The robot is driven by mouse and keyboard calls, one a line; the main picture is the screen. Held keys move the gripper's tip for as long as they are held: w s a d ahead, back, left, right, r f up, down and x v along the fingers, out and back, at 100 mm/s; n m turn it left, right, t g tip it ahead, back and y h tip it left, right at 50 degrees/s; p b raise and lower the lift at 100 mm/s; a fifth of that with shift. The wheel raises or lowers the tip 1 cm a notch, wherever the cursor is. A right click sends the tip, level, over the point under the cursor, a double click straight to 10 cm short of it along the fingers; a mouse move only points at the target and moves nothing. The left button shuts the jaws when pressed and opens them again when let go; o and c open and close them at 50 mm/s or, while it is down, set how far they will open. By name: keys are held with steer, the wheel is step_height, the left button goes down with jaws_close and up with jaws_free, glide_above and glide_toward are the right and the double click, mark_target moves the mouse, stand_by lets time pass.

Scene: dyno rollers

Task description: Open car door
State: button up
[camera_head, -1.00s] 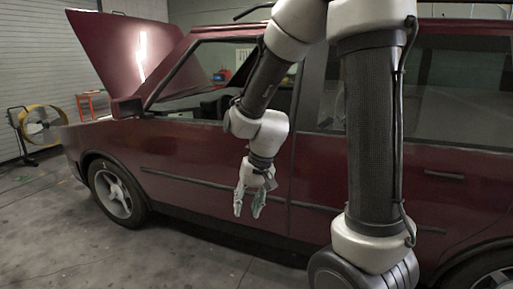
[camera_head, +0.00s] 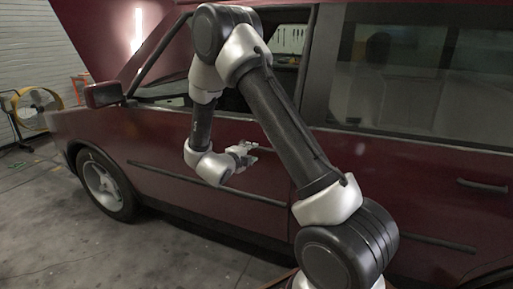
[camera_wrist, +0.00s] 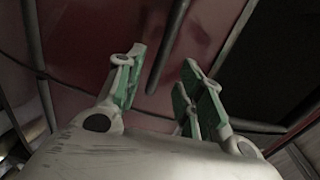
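The dark red car's front door (camera_head: 155,140) looks shut, flush with the body. My gripper (camera_head: 254,152) is in front of its upper rear part, below the window, fingers pointing right. In the wrist view my gripper (camera_wrist: 163,62) is open, with green-padded fingers spread apart. A dark bar (camera_wrist: 169,45), apparently the door handle, shows between and beyond the fingertips against the red panel. I cannot tell whether the fingers touch it. In the head view the handle is not clearly visible near my gripper.
The rear door handle (camera_head: 483,186) is on the right. A side mirror (camera_head: 104,94) sticks out at the front, and the hood (camera_head: 105,35) is raised. A yellow fan (camera_head: 35,108) stands at the far left. The floor (camera_head: 55,235) at the lower left is clear.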

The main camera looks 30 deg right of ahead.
mark_target(257, 148)
steer(key=x, duration=0.8)
steer(key=shift+r, duration=0.15)
jaws_close()
